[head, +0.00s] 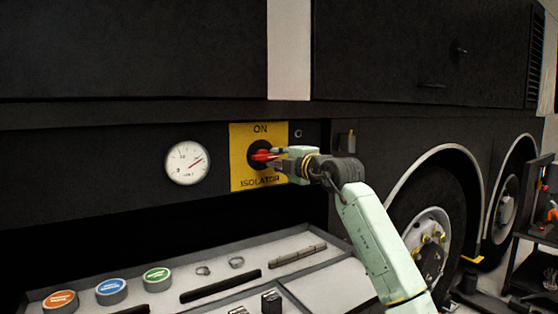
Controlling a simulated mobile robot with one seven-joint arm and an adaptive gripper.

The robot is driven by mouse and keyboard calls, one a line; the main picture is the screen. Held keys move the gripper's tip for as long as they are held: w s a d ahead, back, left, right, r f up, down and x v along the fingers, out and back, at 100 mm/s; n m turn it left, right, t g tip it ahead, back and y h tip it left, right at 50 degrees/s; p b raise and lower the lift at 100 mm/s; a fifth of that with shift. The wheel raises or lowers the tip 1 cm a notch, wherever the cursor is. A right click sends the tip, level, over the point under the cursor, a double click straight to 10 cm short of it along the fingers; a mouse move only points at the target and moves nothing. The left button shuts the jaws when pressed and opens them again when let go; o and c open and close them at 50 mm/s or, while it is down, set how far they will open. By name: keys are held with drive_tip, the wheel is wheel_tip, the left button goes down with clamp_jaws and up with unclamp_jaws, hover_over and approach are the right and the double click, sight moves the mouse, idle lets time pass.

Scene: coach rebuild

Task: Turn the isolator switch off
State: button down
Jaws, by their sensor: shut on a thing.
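The isolator switch is a red handle (262,156) on a dark round base, set in a yellow plate (242,178) marked "ON" above and "ISOLATOR" below. The red handle points roughly sideways, tilted a little. My gripper (275,155) comes in from the right and is shut on the red handle. Its fingers and wrist cover the right part of the handle and the right side of the plate.
A round gauge (187,162) sits left of the plate. Below is a grey tray (215,283) with coloured round tins, clamps and dark bars. Coach wheels (428,242) stand at the right behind my arm. A tool cart (535,265) is at the far right.

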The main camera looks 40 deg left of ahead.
drive_tip(key=shift+s+a+r, duration=0.1)
drive_tip(key=shift+s+r, duration=0.2)
drive_tip(key=shift+r, duration=0.3)
drive_tip(key=c, duration=1.9)
unclamp_jaws()
drive_tip(key=o, duration=0.6)
drive_tip(key=shift+a+f, duration=0.15)
drive_tip(key=shift+a, duration=0.05)
drive_tip(key=shift+w+d+f, duration=0.1)
drive_tip(key=shift+d+f, duration=0.05)
drive_tip(key=v, duration=1.2)
drive_tip(key=shift+d+f, duration=0.1)
drive_tip(key=shift+w, duration=0.1)
